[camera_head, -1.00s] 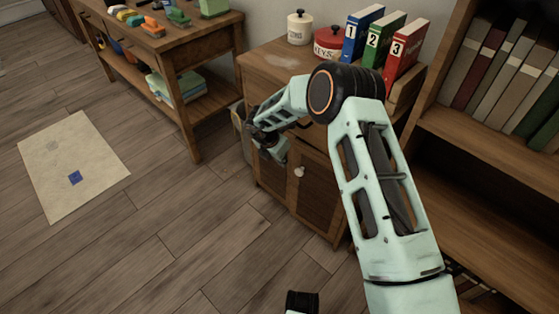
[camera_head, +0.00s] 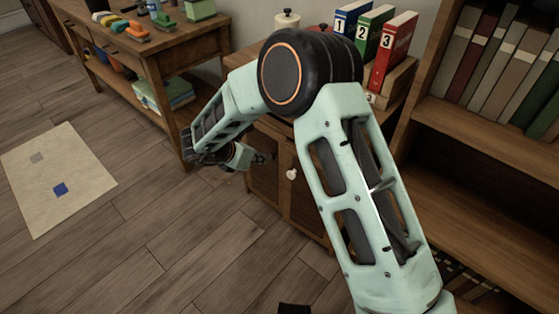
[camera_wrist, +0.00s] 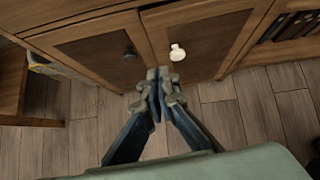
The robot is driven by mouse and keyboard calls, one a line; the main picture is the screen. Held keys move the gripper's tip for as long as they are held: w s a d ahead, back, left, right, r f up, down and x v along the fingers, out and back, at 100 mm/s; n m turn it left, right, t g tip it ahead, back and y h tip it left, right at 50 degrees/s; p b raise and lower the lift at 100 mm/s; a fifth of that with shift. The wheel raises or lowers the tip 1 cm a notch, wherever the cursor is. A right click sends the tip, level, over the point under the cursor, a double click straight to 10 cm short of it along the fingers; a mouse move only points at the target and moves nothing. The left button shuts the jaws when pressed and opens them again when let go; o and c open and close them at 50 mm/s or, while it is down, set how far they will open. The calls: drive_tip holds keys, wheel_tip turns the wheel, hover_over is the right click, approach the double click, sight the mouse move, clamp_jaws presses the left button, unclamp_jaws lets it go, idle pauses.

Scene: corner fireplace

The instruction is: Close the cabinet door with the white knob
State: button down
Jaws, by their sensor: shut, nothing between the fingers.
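The wooden cabinet has two dark-panelled doors side by side. The white knob (camera_head: 291,174) is on the right-hand door (camera_wrist: 212,38); the knob also shows in the wrist view (camera_wrist: 177,52). The left-hand door (camera_wrist: 95,50) has a dark knob (camera_wrist: 130,54). My gripper (camera_wrist: 160,75) is shut and empty, in front of the seam between the doors and just below the knobs in the wrist view. Contact with the doors cannot be told. In the head view my gripper (camera_head: 262,158) is left of the white knob.
A workbench (camera_head: 150,60) with tools stands left of the cabinet. A tall bookshelf (camera_head: 470,150) stands at right. Numbered binders (camera_head: 392,50) are on the cabinet top, partly behind my arm. A paper sheet (camera_head: 90,190) lies on the open wood floor at left.

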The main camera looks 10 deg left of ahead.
drive_tip(key=t+b, duration=0.1)
drive_tip(key=b, duration=0.3)
approach(286, 151)
drive_tip(key=x, duration=0.5)
drive_tip(key=shift+s+a+f, duration=0.15)
drive_tip(key=shift+f, duration=0.35)
drive_tip(key=shift+w+d+r, duration=0.1)
drive_tip(key=shift+w+d, duration=0.15)
drive_tip(key=shift+w, duration=0.25)
drive_tip(key=shift+w, duration=0.1)
